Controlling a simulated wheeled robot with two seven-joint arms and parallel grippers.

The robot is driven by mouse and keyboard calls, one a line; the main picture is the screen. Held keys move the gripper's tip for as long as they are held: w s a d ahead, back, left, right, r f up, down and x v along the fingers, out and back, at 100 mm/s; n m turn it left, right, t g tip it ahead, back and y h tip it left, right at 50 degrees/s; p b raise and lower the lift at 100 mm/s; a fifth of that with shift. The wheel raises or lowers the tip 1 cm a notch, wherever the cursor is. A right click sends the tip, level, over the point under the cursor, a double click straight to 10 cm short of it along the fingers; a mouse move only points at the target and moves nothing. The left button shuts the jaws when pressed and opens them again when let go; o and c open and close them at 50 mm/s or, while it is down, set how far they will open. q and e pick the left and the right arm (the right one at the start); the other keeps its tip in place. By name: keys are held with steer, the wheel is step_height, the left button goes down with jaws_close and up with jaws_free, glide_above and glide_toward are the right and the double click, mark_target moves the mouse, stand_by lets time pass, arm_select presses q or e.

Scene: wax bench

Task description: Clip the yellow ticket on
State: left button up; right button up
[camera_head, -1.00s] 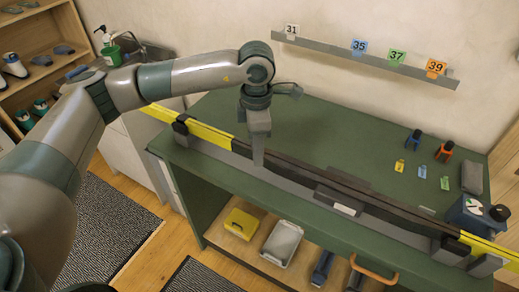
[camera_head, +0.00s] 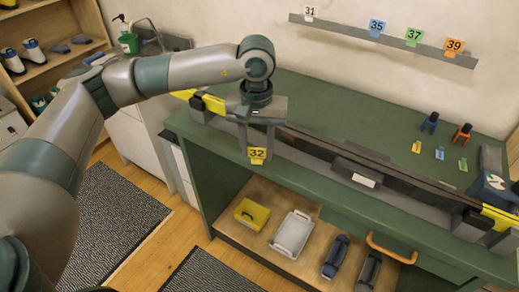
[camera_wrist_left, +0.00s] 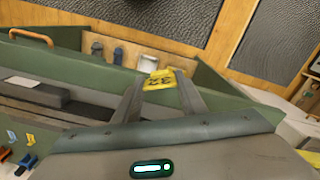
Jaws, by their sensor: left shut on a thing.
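A yellow ticket (camera_head: 257,154) with the number 32 is between the fingertips of my left gripper (camera_head: 257,150), which is shut on it. The ticket hangs in front of the bench's near side, number facing the head camera. In the left wrist view the ticket (camera_wrist_left: 159,79) shows at the tips of the two fingers. A grey rail (camera_head: 385,40) on the wall bears a white ticket 31 (camera_head: 309,12), a blue 35 (camera_head: 376,26), a green 37 (camera_head: 414,37) and an orange 39 (camera_head: 454,47). There is a wide gap between 31 and 35. My right gripper is not in view.
A long yellow and black ski (camera_head: 208,103) lies clamped along the bench's front. Small yellow (camera_head: 416,146), blue (camera_head: 440,154) and green (camera_head: 462,165) tags lie on the green bench top (camera_head: 340,112), by blue and orange tools. The bench top's middle is clear.

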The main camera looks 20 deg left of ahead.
arm_select(q)
steer(key=shift+s+a+f+m, duration=0.15)
steer(key=shift+s+m, duration=0.1)
steer(key=shift+m, duration=0.4)
steer(key=shift+s+d+f+m, duration=0.1)
steer(key=shift+s+m, duration=0.15)
steer(key=shift+m, duration=0.4)
